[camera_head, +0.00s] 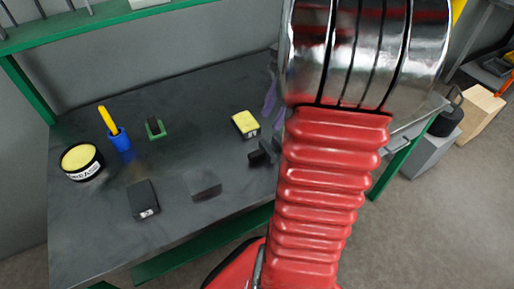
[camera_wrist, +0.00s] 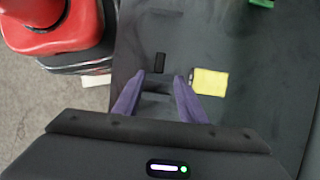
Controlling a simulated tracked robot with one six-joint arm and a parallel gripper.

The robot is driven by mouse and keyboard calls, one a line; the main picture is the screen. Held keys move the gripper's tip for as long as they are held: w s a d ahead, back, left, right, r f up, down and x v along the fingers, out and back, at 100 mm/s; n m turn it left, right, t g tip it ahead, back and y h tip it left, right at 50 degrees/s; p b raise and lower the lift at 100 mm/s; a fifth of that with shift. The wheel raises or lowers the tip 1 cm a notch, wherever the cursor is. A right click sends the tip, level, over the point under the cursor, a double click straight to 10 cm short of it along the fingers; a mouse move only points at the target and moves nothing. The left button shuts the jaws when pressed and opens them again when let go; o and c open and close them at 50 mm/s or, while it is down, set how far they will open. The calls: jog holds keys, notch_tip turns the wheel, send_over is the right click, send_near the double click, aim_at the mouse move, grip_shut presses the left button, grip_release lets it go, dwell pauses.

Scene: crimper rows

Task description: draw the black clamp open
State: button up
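The black clamp (camera_head: 259,156) lies on the dark table near its front edge in the head view, partly hidden behind my red arm. In the wrist view a small black upright part, seemingly of the clamp (camera_wrist: 160,62), shows just beyond and between my fingertips. Darker shapes lie lower between the fingers. My gripper (camera_wrist: 159,77) has two purple fingers, spread apart with a gap between them. One purple finger of it also shows in the head view (camera_head: 270,95), beside my arm. I cannot tell whether either finger touches the clamp.
A yellow-topped box (camera_head: 245,124) stands near the clamp and shows right of my fingers in the wrist view (camera_wrist: 210,82). A green-based clamp (camera_head: 155,128), blue cup (camera_head: 120,139), yellow-topped tin (camera_head: 82,162), black box (camera_head: 143,200) and grey block (camera_head: 204,185) stand farther left.

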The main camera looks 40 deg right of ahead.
aim_at(255, 154)
jog(key=x, duration=1.3)
jog(key=shift+w+a+f, duration=0.1)
jog(key=shift+f, duration=0.25)
jog(key=shift+c, duration=0.7)
grip_shut()
